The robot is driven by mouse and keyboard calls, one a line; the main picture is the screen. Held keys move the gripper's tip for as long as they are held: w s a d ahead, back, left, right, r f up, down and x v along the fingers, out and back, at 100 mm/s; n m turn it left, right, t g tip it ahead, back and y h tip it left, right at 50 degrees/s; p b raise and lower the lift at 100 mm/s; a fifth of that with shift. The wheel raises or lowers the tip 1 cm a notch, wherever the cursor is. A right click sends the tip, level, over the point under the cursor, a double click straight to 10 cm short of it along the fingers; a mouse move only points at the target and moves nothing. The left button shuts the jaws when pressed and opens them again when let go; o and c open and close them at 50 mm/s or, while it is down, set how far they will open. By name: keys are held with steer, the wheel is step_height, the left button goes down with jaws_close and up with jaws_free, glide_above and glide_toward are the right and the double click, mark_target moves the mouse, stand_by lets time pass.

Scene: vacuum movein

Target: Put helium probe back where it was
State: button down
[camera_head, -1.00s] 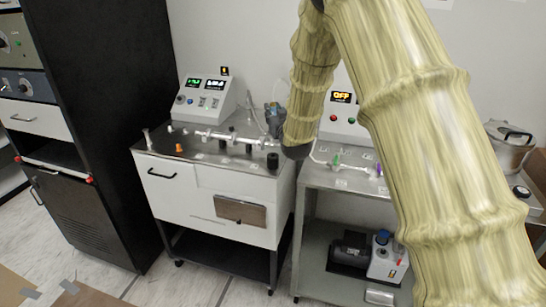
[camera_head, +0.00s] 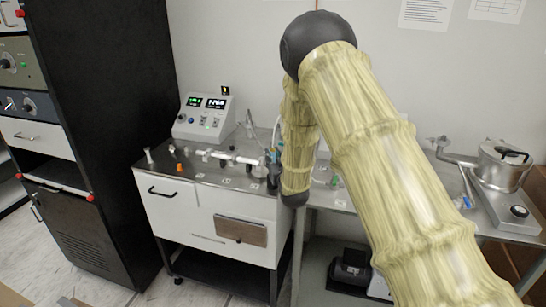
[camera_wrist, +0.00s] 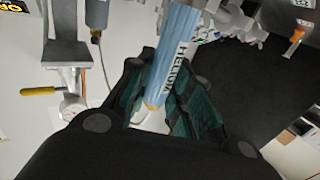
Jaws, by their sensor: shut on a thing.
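The helium probe (camera_wrist: 177,62), a light blue cylinder lettered HELIUM, shows in the wrist view between the dark green fingers of my gripper (camera_wrist: 166,92). My gripper is shut on it. The probe is tilted in the picture, with a yellowish end low between the fingers. In the head view my yellow-sleeved arm covers most of the area around the gripper, and I cannot make out the probe clearly there. The spot where the probe was kept cannot be identified.
A white cart (camera_head: 162,217) carries a control box (camera_head: 204,118) and metal vacuum fittings (camera_head: 228,157). A grey bench with a silver pot (camera_head: 503,165) stands right. In the wrist view, a grey cylinder (camera_wrist: 97,14) with a cable and a yellow handle (camera_wrist: 40,92) are left of the probe.

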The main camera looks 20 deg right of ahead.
steer(key=shift+f, duration=0.15)
steer(key=shift+f+b, duration=0.3)
steer(key=shift+b, duration=0.1)
steer(key=c, duration=1.3)
jaws_free()
steer(key=shift+r, duration=0.15)
